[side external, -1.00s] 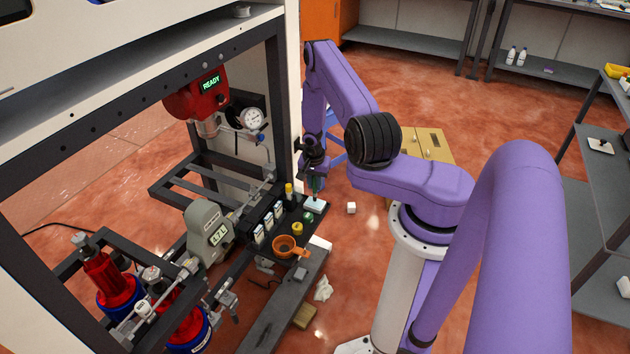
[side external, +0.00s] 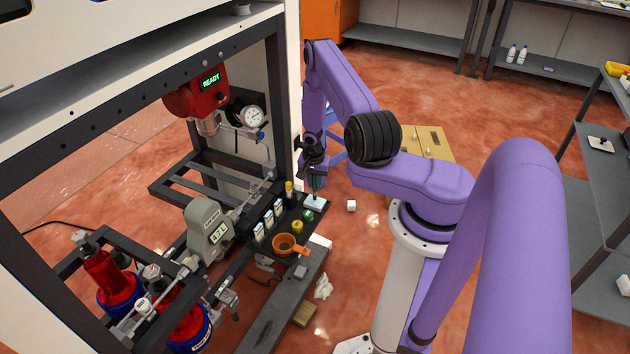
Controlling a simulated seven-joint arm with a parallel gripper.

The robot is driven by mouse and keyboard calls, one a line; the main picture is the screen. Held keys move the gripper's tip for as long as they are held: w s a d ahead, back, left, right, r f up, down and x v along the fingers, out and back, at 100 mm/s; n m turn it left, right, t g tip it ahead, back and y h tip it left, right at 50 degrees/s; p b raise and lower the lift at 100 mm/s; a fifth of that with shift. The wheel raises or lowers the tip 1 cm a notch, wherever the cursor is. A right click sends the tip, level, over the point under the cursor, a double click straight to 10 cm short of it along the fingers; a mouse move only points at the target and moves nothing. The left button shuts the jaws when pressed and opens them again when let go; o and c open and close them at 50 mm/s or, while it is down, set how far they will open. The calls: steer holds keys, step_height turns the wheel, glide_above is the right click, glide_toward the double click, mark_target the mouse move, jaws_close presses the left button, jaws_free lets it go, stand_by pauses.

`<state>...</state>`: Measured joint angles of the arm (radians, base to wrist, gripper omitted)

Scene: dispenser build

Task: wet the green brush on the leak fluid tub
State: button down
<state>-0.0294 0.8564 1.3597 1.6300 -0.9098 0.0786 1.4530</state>
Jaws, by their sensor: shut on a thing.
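My gripper (side external: 314,174) points down at the far right end of the dark tray. It is shut on the green brush (side external: 314,186), which hangs roughly upright below the fingers. Directly under the brush is a small pale, light-blue-white tub (side external: 314,204), which looks like the leak fluid tub. The brush tip is at or just above the tub. From this angle I cannot tell whether it touches.
The dark tray also carries an orange cup (side external: 284,244), a yellow-topped piece (side external: 298,226), a green piece (side external: 308,215), a yellow-capped bottle (side external: 289,188) and several small white-labelled bottles. A grey readout unit (side external: 208,228) stands left. The frame post rises close behind my gripper.

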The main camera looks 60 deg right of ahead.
steer(key=shift+s+f, duration=0.1)
steer(key=shift+f, duration=0.3)
stand_by(1.2)
steer(key=shift+r, duration=3.55)
